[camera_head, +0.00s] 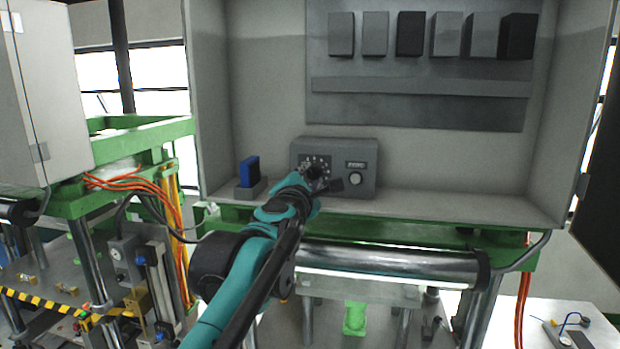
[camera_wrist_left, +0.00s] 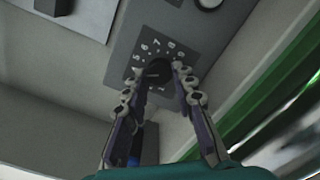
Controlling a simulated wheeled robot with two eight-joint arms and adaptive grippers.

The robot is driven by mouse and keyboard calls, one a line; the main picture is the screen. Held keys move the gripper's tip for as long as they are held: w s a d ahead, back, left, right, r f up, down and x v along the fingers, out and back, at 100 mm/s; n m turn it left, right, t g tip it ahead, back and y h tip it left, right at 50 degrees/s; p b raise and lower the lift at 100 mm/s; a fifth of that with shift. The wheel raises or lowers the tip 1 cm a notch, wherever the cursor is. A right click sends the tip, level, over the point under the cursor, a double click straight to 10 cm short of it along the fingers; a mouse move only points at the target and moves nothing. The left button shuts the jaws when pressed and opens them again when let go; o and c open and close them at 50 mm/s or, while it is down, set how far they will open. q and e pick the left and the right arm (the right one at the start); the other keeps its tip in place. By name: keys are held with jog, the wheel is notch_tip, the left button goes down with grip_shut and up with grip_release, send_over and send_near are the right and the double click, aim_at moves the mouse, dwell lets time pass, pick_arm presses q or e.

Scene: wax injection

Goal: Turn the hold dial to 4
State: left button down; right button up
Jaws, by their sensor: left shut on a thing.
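The grey control box (camera_head: 364,153) stands on the cabinet shelf. The hold dial (camera_wrist_left: 158,72) is a dark round knob on the box face, ringed by white printed numbers in the left wrist view. My left gripper (camera_wrist_left: 160,80) has a finger on each side of the dial and is shut on it. In the head view my left gripper (camera_head: 320,178) covers most of the dial and part of its scale. I cannot tell which number the dial points to. My right gripper is in neither view.
A round white knob (camera_head: 357,179) sits beside the dial on the same box. A blue block (camera_head: 249,171) stands in a grey holder left of the box. Several grey and black boxes hang on the back panel (camera_head: 420,107). The shelf right of the box is clear.

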pick_arm(q)
jog(key=c, duration=1.2)
grip_release()
jog(key=s, duration=0.4)
jog(key=s+a, duration=0.1)
jog(key=s, duration=0.3)
jog(key=s+a, duration=0.1)
jog(key=s, duration=0.3)
jog(key=shift+a, duration=0.15)
